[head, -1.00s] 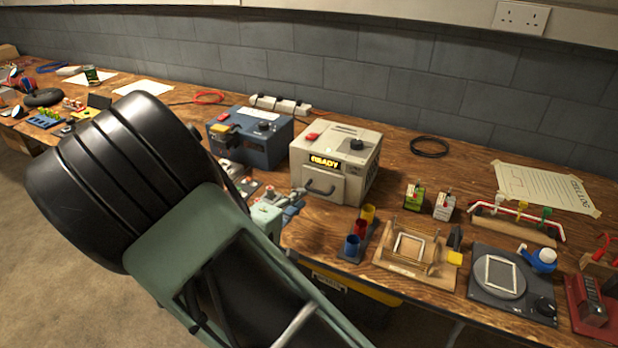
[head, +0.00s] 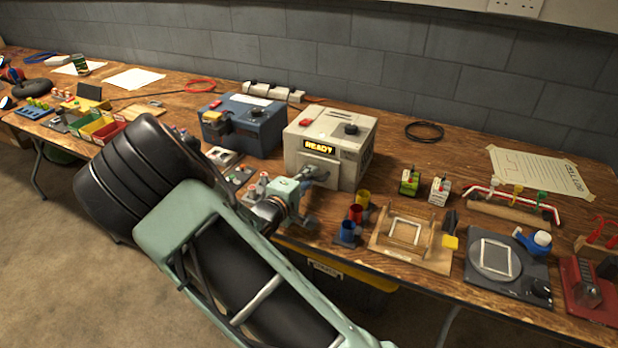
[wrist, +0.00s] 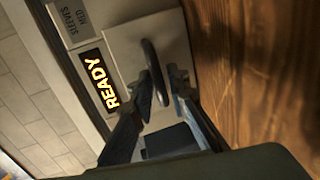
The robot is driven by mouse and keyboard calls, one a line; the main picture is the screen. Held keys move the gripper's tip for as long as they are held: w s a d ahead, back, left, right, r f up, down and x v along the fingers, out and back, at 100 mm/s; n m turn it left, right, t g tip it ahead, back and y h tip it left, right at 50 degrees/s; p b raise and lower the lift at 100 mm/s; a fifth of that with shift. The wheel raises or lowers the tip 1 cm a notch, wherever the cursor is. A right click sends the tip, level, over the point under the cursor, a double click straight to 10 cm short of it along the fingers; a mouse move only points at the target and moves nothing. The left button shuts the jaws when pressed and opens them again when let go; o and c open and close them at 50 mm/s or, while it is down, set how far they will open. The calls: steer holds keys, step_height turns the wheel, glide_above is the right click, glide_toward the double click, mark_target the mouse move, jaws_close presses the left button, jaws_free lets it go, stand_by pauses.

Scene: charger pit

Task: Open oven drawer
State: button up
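The oven is a beige box (head: 350,153) with a lit READY display (head: 319,146), a red button and a black knob, standing on the bench. Its drawer front (wrist: 124,38) carries a dark bar handle (wrist: 153,62) and looks closed. My gripper (wrist: 160,80) is at the handle, one fingertip on each side of it. A gap shows between the handle and the right finger; whether the left finger touches it is unclear. In the head view my gripper (head: 318,176) covers the handle and part of the drawer.
A blue box (head: 262,130) stands left of the oven. Red, yellow and blue cups (head: 356,213) and a wooden jig (head: 412,250) are to the right near the bench's front edge. Small battery-like blocks (head: 411,182) sit right of the oven.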

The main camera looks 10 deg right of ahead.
steer(key=shift+c, duration=0.3)
jaws_close()
steer(key=f+v, duration=0.1)
steer(key=v, duration=0.3)
steer(key=f+b+v, duration=0.1)
steer(key=v, duration=0.8)
steer(key=shift+s+a+f, duration=0.4)
steer(key=shift+s, duration=0.1)
steer(key=shift+s+a, duration=0.15)
steer(key=shift+s, duration=0.1)
steer(key=shift+o, duration=0.3)
jaws_free()
